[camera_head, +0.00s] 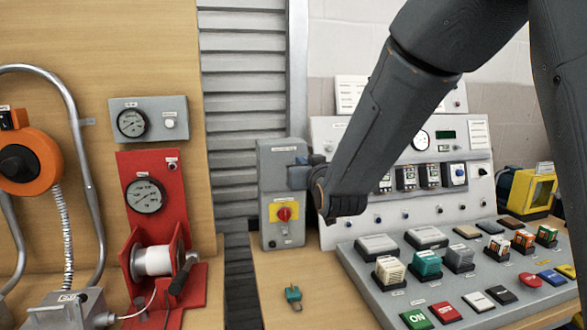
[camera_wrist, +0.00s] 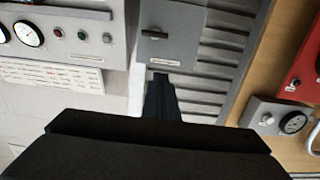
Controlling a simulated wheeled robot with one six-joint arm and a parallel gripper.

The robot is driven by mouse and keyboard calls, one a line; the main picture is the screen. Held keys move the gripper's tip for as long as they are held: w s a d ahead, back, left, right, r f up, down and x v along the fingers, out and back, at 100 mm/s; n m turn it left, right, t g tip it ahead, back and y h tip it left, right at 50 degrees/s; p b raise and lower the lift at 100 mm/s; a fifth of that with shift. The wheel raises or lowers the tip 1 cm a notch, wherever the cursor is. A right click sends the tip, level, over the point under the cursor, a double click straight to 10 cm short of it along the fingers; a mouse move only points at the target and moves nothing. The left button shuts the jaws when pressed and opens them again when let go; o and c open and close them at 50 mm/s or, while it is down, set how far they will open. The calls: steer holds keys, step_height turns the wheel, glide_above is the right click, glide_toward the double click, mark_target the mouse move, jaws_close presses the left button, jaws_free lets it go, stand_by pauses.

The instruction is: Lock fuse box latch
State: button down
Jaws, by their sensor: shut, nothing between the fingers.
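The grey fuse box (camera_head: 270,225) stands upright at the back left of the workbench. It has a red knob (camera_head: 284,214) on a yellow plate on its front. My gripper (camera_head: 297,177) is in front of the box's upper right part, and my arm reaches in from the upper right. The box also shows in the wrist view (camera_wrist: 188,45), with a small dark latch handle (camera_wrist: 153,34) lying sideways and a label. There my gripper (camera_wrist: 161,78) is shut and empty, its tips just below the label. Whether it touches the box I cannot tell. In the head view my gripper hides part of the box.
A sloped control console (camera_head: 375,300) with several coloured buttons is right of the box. A gauge panel (camera_head: 410,215) stands behind it. A small teal key-like piece (camera_head: 293,295) lies on the bench in front of the box. A red winch stand (camera_head: 160,215) is at left.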

steer(key=w+a+f+p, duration=0.3)
steer(key=w+f+p, duration=0.1)
steer(key=w, duration=0.6)
steer(key=shift+f, duration=0.25)
steer(key=shift+d, duration=0.15)
